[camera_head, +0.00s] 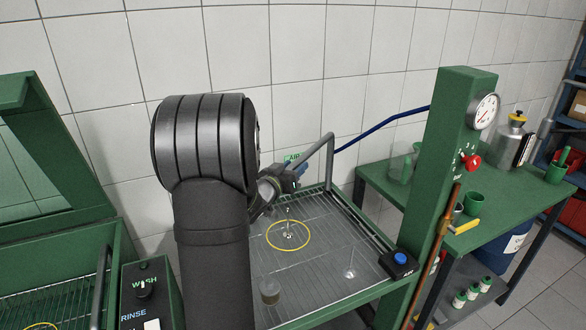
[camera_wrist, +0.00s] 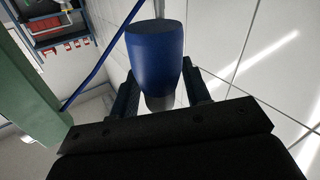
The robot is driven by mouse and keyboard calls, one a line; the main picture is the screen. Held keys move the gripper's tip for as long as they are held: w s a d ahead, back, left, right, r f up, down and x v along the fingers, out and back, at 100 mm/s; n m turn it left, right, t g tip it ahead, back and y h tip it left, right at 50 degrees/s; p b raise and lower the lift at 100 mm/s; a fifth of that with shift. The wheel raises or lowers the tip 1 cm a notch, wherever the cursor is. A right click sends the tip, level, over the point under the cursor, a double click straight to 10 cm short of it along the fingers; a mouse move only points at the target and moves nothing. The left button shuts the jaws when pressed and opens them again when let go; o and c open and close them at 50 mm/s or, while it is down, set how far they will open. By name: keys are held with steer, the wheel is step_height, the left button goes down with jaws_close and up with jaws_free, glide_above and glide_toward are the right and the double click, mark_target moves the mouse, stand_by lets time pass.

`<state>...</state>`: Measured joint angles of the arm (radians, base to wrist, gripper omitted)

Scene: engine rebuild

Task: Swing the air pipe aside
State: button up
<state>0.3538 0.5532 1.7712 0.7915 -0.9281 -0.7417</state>
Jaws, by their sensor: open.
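The air pipe (camera_head: 331,160) is a grey bent tube that rises at the back of the wire-grid bench and bends over toward the left. A blue grip (camera_head: 288,174) is at its lower left end, partly hidden by my gripper (camera_head: 278,184). In the wrist view, a blue cylinder (camera_wrist: 155,55), apparently this grip, stands between the two dark fingers of my gripper (camera_wrist: 160,92). The fingers are open, one on each side of it. I cannot tell whether either finger touches it.
The wire-grid bench (camera_head: 320,255) bears a yellow ring (camera_head: 288,236) around small parts, a small jar (camera_head: 270,291) and a clear piece (camera_head: 350,274). A green post (camera_head: 455,150) with a gauge (camera_head: 486,111) stands at right. A button box (camera_head: 398,264) is on the front-right edge. A tiled wall is close behind.

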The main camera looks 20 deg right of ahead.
jaws_close()
steer(key=s+d+n+t+y, duration=0.3)
steer(key=s+d+n+y, duration=0.1)
steer(key=d, duration=0.5)
steer(key=s+d+n+t+y, duration=0.4)
steer(key=s+d+n+y, duration=0.1)
steer(key=s+d+y, duration=0.2)
steer(key=shift+s+d+n+y, duration=0.15)
steer(key=shift+d+n+y, duration=0.15)
steer(key=shift+d+y, duration=0.8)
steer(key=shift+d+h, duration=0.25)
steer(key=shift+h, duration=0.05)
